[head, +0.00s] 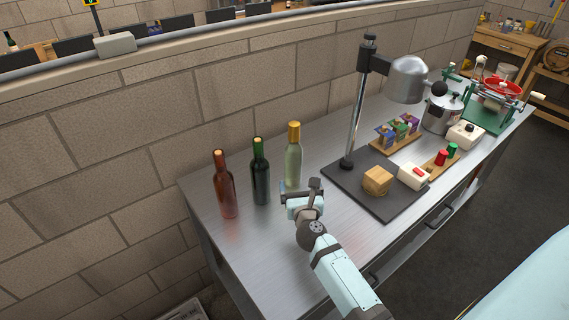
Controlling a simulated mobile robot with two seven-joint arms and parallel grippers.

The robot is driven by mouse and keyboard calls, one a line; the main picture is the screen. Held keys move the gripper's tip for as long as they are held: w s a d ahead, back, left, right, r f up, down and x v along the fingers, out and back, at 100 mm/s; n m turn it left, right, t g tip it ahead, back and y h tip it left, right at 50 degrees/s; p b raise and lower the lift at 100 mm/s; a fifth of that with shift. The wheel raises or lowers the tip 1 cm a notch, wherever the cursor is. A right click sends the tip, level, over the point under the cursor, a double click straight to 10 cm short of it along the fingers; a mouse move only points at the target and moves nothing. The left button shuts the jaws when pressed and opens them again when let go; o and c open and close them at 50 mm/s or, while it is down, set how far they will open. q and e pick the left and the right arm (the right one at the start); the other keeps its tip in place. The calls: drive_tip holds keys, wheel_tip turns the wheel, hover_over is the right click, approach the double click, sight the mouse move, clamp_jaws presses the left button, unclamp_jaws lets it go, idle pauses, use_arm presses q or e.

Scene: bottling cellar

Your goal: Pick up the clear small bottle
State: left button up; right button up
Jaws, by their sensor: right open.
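A clear bottle (293,160) with a gold top stands upright at the back of the metal table, at the right end of a row of three bottles. My right gripper (302,187) is open and appears empty. It is low over the table just in front of the clear bottle, near its base. From this view I cannot tell whether a finger touches the glass. My left gripper is not in view.
A dark green bottle (260,175) and a reddish-brown bottle (226,188) stand left of the clear one. Right of my gripper is a dark stand base (400,205) with a post, a cork-coloured block (377,180) and a white box (413,176). A block wall (150,150) runs behind.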

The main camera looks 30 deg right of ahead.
sight(295, 161)
drive_tip(key=x, duration=0.7)
drive_tip(key=shift+w+d, duration=0.2)
drive_tip(key=shift+d, duration=0.1)
drive_tip(key=shift+p+x, duration=0.3)
drive_tip(key=shift+x, duration=0.6)
drive_tip(key=x, duration=0.4)
drive_tip(key=shift+w+d, duration=0.15)
drive_tip(key=shift+w, duration=0.1)
drive_tip(key=shift+r, duration=0.1)
drive_tip(key=shift+s, duration=0.1)
